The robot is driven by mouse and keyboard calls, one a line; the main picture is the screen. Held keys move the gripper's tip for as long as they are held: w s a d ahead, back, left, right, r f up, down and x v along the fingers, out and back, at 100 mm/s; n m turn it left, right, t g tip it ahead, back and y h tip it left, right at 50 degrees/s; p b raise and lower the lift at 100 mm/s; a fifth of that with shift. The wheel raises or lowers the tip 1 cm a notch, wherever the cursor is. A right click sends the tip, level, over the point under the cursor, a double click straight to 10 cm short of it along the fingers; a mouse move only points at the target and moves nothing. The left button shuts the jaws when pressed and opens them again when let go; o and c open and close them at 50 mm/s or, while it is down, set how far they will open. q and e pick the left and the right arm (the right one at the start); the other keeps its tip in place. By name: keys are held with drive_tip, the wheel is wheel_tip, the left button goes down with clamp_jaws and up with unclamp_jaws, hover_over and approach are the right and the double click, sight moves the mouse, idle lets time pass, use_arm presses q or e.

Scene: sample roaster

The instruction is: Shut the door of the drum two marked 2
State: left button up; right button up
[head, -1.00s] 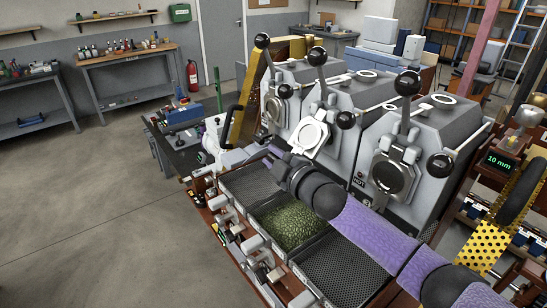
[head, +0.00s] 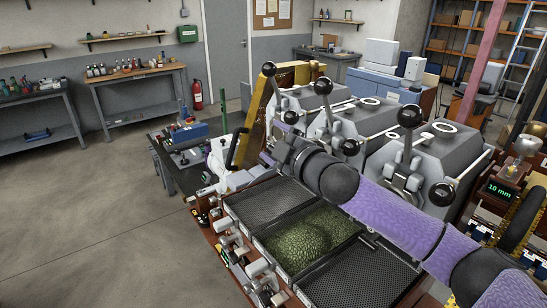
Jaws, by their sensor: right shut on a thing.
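Three grey roaster drums stand in a slanting row. The middle one, drum two (head: 362,121), has a lever with a black ball knob (head: 323,86) upright on its front and another knob (head: 351,147) lower at its right. My right arm covers the lower front of drum two, so its door and its number cannot be seen. My right gripper (head: 268,156) is in front of the drums, low and left of drum two's front. It is shut, apparently on the door's handle; the grip itself is hidden. My left gripper is not in view.
A bean-filled tray (head: 311,262) lies between two mesh trays (head: 268,208) (head: 362,284) below my right arm. The right drum (head: 428,166) with its lever stands close beside the arm. Free floor lies at the left.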

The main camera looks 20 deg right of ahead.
drive_tip(key=shift+d, duration=0.2)
drive_tip(key=shift+s+d+f, duration=0.15)
drive_tip(key=shift+s, duration=0.15)
use_arm(q)
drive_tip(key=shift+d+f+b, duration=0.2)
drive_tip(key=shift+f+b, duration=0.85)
drive_tip(key=shift+b, duration=0.05)
use_arm(e)
drive_tip(key=v, duration=1)
drive_tip(key=shift+s+d, duration=0.2)
drive_tip(key=shift+d, duration=0.05)
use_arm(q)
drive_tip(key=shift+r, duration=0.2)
use_arm(e)
drive_tip(key=shift+a, duration=0.1)
